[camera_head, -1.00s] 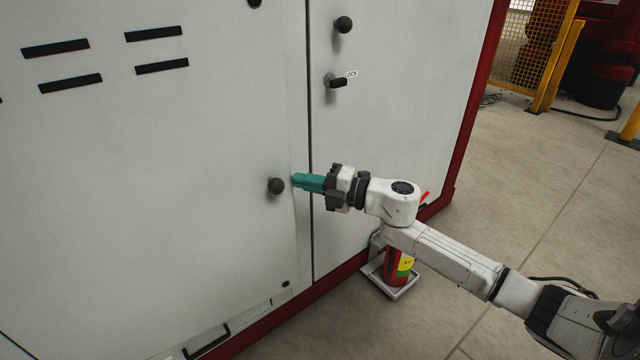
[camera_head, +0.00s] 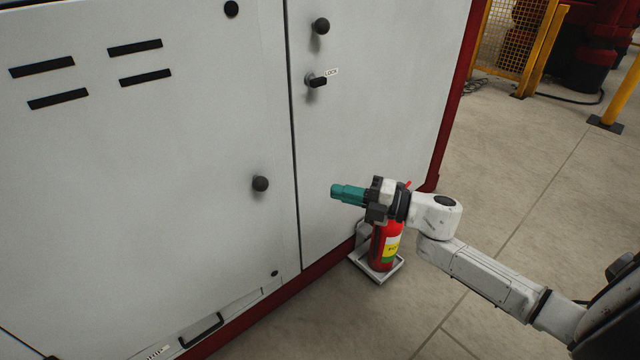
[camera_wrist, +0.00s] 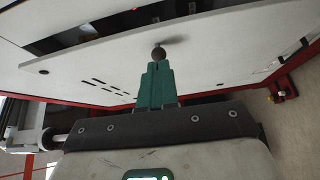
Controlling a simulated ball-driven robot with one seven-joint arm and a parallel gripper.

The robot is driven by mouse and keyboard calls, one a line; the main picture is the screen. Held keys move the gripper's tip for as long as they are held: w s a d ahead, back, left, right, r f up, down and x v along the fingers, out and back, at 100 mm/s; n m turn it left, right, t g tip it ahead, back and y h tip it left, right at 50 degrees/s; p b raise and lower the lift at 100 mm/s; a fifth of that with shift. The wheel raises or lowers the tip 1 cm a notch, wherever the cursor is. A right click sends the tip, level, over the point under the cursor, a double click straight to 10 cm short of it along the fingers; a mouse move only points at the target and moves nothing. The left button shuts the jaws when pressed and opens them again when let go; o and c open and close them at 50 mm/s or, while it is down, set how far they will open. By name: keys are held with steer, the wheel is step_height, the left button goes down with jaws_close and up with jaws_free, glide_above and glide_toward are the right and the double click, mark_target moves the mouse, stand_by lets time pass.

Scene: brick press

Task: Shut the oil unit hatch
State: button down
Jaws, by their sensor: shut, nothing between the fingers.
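The large light-grey hatch panel (camera_head: 140,220) fills the left of the head view, with dark slots and a round black knob (camera_head: 260,184) near its right edge. In the wrist view a knob (camera_wrist: 158,53) on a pale panel (camera_wrist: 215,50) lines up beyond my fingertips. My gripper (camera_head: 335,192), with teal fingers, is shut and empty. In the head view it is right of the knob, apart from it, before the neighbouring panel.
The neighbouring panel (camera_head: 370,120) has a knob (camera_head: 321,26) and a handle marked LOCK (camera_head: 317,82). A red fire extinguisher (camera_head: 382,248) stands on a floor bracket below my gripper. Yellow fencing (camera_head: 540,50) is at the upper right. Open floor (camera_head: 530,180) lies to the right.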

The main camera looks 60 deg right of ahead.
steer(key=s+m+t+h+p, duration=0.1)
steer(key=s+m+h+p, duration=0.25)
steer(key=m+p, duration=0.35)
steer(key=m+g+h+p, duration=0.2)
steer(key=m+h+p, duration=0.6)
steer(key=m+p, duration=0.9)
glide_toward(269, 175)
steer(key=shift+m, duration=0.4)
steer(key=b+x, duration=0.5)
steer(key=shift+w+d+f, duration=0.1)
steer(key=shift+w+d, duration=0.05)
steer(key=shift+w, duration=0.2)
steer(key=shift+w+d+b, duration=0.25)
steer(key=shift+w+b, duration=0.1)
steer(key=shift+w, duration=0.15)
